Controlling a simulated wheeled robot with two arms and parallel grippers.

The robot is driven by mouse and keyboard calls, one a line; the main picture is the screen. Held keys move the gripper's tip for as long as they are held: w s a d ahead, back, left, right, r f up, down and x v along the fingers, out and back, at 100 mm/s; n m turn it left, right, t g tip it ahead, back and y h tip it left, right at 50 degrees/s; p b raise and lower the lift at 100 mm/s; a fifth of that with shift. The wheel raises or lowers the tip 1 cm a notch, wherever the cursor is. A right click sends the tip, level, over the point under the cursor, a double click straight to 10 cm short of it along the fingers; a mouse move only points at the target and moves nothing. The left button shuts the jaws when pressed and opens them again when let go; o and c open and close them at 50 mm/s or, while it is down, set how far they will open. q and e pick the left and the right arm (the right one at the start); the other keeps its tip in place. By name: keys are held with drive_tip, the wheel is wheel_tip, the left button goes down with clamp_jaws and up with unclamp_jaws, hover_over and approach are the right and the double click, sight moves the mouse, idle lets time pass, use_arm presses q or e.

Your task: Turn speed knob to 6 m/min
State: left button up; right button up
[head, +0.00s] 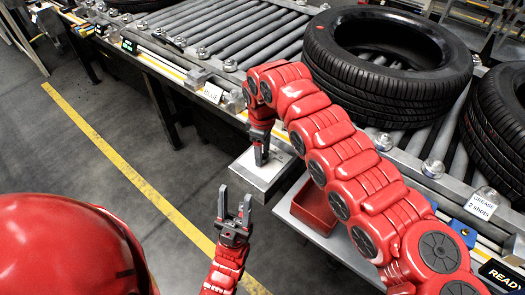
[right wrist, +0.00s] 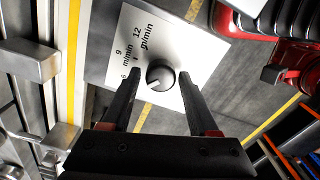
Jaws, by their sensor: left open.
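The speed knob (right wrist: 160,76) is a round dark knob on a white panel (right wrist: 187,37) marked 6, 9, 12 and m/min. A light mark on the knob points to the lower left in the right wrist view; I cannot tell exactly which number it meets. My right gripper (right wrist: 159,75) has its fingers apart, one on each side of the knob, with small gaps showing. In the head view my right gripper (head: 261,160) points down over the metal control box (head: 265,182), and hides the knob. My left gripper (head: 235,195) is open and empty, nearer the camera than the box.
A roller conveyor (head: 235,30) runs behind the box. A tyre (head: 385,95) lies on it, with a second tyre (head: 500,125) at the right. A red tray (head: 315,208) sits right of the box, below my right arm. Open floor lies at the left.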

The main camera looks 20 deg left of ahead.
drive_tip(key=shift+o, duration=0.8)
drive_tip(key=shift+r, duration=0.1)
wheel_tip(320, 180, up, 17)
drive_tip(key=p, duration=0.1)
drive_tip(key=shift+p, duration=0.3)
drive_tip(key=shift+r, duration=0.1)
